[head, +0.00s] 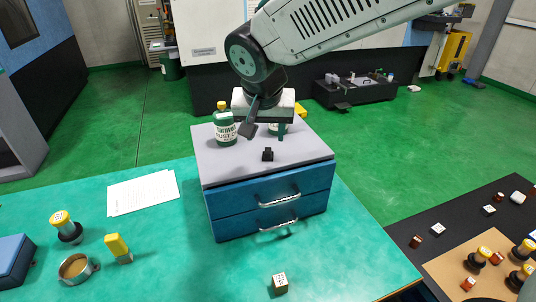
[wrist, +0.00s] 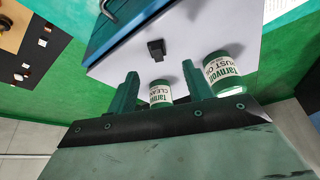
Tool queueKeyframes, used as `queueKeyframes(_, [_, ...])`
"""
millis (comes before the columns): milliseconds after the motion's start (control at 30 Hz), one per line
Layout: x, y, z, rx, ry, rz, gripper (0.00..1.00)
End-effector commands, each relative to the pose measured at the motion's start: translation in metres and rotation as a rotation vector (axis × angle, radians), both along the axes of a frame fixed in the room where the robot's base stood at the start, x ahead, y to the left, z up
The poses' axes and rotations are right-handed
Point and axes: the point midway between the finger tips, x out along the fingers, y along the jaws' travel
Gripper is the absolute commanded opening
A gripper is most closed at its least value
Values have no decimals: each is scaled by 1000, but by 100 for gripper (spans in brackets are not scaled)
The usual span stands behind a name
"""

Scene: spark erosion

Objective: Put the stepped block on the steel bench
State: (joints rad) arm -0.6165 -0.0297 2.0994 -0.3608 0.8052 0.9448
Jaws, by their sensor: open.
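The small black block (head: 267,154), which looks stepped, stands on the grey top of the blue drawer cabinet (head: 210,171). In the wrist view the block (wrist: 156,49) lies beyond my fingertips, clear of them. My gripper (head: 265,130) is open and empty above the cabinet top, a little behind the block. In the wrist view my gripper's fingers (wrist: 160,76) point towards the cabinet top. I cannot tell for sure which surface is the steel bench; a dark bench top (head: 400,229) is at the right.
A green-capped bottle (wrist: 160,93) shows between my fingers, and a larger bottle (head: 226,131) stands to the left on the cabinet. The teal table (head: 165,245) bears papers (head: 143,193), a stamp and a cup. The dark bench bears several small blocks and a brown mat (head: 445,268).

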Motion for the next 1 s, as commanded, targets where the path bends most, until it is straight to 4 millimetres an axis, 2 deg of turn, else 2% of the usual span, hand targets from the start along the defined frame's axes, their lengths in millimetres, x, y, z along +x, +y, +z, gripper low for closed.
queueKeyframes(500, [28,-8,-60,-3,2,-1,51])
queueKeyframes(633, [31,-9,-68,-2,1,-1,51])
queueKeyframes(833, [32,-8,-68,-1,0,0,51])
queueKeyframes(867, [32,-8,-68,-1,0,0,48])
queueKeyframes(1000, [31,-8,-68,0,0,0,9])
